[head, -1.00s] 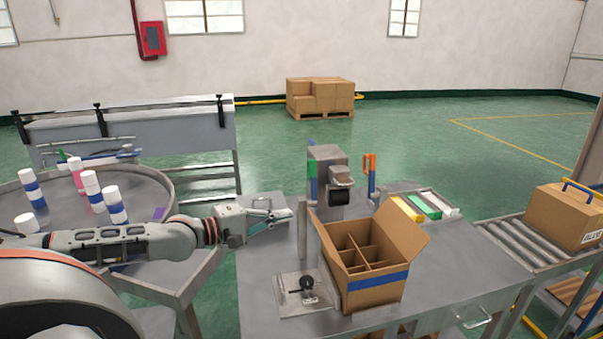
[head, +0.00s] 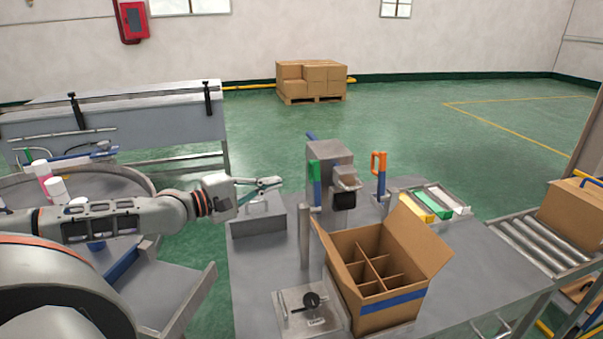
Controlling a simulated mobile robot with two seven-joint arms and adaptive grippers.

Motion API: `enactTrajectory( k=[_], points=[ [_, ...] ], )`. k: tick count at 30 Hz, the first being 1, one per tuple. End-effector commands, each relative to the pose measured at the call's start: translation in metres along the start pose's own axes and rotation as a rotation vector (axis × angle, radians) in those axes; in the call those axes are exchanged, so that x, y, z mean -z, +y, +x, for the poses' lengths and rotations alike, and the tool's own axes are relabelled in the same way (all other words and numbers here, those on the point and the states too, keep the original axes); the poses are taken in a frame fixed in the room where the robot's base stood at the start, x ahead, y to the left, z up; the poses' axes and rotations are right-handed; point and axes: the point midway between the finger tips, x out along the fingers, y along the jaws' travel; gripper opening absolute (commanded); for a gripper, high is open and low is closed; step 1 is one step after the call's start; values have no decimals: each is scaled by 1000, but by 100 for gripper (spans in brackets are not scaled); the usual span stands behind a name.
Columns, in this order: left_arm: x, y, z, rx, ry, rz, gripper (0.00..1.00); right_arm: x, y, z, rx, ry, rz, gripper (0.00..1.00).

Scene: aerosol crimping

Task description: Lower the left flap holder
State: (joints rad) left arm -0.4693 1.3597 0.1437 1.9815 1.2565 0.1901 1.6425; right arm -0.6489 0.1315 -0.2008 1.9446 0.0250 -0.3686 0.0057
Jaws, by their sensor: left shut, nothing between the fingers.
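An open cardboard box (head: 372,295) with dividers and a blue stripe stands on the grey table, its right flap spread outward. A thin metal post (head: 304,236) stands upright at the box's left. Behind the box, an upright green-topped handle with a blue lower part (head: 314,178) stands left of the crimping machine (head: 331,160). A similar orange-topped handle (head: 379,165) stands on its right. I cannot tell which part is the left flap holder. My left gripper (head: 270,185) is shut and empty, left of the green handle and apart from it. My right gripper is out of view.
A grey block with a handle (head: 258,220) sits just below my left gripper. A clear plate with a black knob (head: 311,301) lies at the front. Colored trays (head: 430,203) and a roller conveyor (head: 548,245) are on the right. A round table (head: 125,180) is at left.

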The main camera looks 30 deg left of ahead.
Motion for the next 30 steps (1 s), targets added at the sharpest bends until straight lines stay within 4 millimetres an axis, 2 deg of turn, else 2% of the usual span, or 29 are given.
enactTrajectory(
  k=[7, 17, 30],
  points=[
    [2, 1, 10, -7, 3, -1, 0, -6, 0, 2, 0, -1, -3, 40],
    [0, 2, 28, -6, 0, -1, 0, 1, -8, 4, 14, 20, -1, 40],
    [1, 2, 60, -5, 1, -1, 0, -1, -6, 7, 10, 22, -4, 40]
  ],
)
